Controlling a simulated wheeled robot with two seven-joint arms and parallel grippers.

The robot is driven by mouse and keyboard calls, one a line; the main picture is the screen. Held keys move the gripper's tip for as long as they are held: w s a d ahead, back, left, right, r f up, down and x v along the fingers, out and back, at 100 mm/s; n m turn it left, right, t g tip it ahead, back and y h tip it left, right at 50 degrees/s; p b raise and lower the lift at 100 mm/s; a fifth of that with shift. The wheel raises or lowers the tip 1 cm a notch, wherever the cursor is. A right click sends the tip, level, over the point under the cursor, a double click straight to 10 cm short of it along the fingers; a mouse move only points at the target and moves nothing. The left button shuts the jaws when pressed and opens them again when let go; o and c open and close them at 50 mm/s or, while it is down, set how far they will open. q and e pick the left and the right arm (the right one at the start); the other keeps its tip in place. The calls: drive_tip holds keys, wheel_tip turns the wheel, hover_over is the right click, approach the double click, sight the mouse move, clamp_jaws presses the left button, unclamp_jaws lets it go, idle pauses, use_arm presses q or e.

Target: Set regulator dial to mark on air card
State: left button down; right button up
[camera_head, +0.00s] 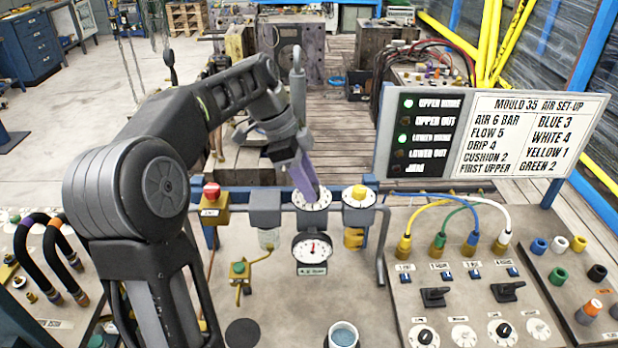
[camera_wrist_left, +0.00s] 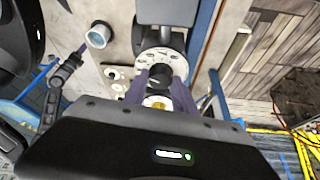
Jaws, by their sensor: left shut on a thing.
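The regulator dial (camera_head: 312,199) is a white marked disc on the air unit, above a round white pressure gauge (camera_head: 313,247) with a red needle. My left gripper (camera_head: 309,190) comes down onto the dial and hides its middle. In the left wrist view its purple fingers (camera_wrist_left: 160,76) are shut on the dark regulator knob, with the white dial (camera_wrist_left: 165,57) just beyond. The air card (camera_head: 530,135) stands at the right and reads AIR 6 BAR at the top of its list. The needle's exact reading is too small to tell. My right gripper (camera_wrist_left: 79,53) seems to show small in the left wrist view.
A yellow knob (camera_head: 359,192) on another white dial sits close to the right of the regulator. A red-topped valve (camera_head: 211,192) stands to the left. A blue-filled cup (camera_head: 343,334) is at the front. Coloured hoses and a switch panel (camera_head: 460,290) lie to the right.

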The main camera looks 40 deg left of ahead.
use_arm(q)
drive_tip(key=shift+r+m+g+p, duration=0.15)
drive_tip(key=shift+m+g+p, duration=0.25)
drive_tip(key=shift+m+p, duration=0.45)
drive_tip(key=shift+m, duration=0.25)
drive_tip(key=c, duration=1)
unclamp_jaws()
drive_tip(key=shift+c, duration=0.2)
drive_tip(key=shift+f, duration=0.2)
